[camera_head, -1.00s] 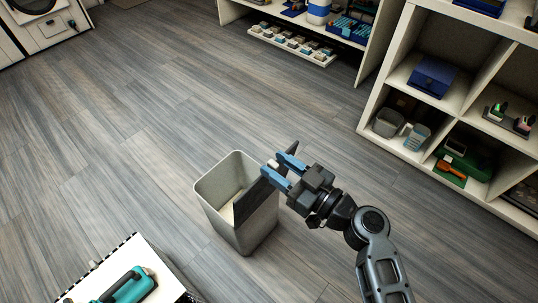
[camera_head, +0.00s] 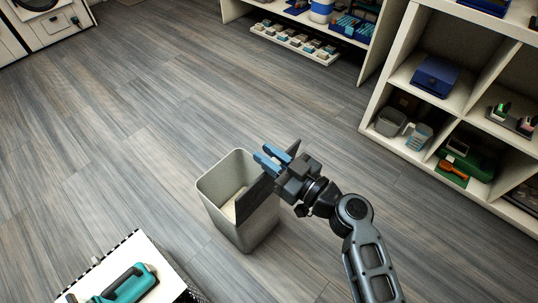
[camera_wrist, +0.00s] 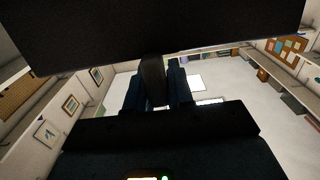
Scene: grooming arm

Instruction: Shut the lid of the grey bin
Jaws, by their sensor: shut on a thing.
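The grey bin (camera_head: 232,222) stands on the floor in the head view, its mouth partly uncovered and pale inside. Its dark lid (camera_head: 258,197) is raised steeply along the bin's right side. My gripper (camera_head: 263,154), with blue fingers, is at the lid's upper part, above the bin's back right. In the wrist view the lid is a large dark panel (camera_wrist: 160,32) across the top, and a narrow dark piece sits between the fingers of my gripper (camera_wrist: 153,85). The fingers are shut on that piece, apparently part of the lid. The exact contact is hidden in the head view.
A white-topped stand (camera_head: 150,262) with a teal tool (camera_head: 130,284) is at the bottom left. A white shelf unit (camera_head: 378,95) with boxes and cups stands at the right. The floor left of and behind the bin is clear.

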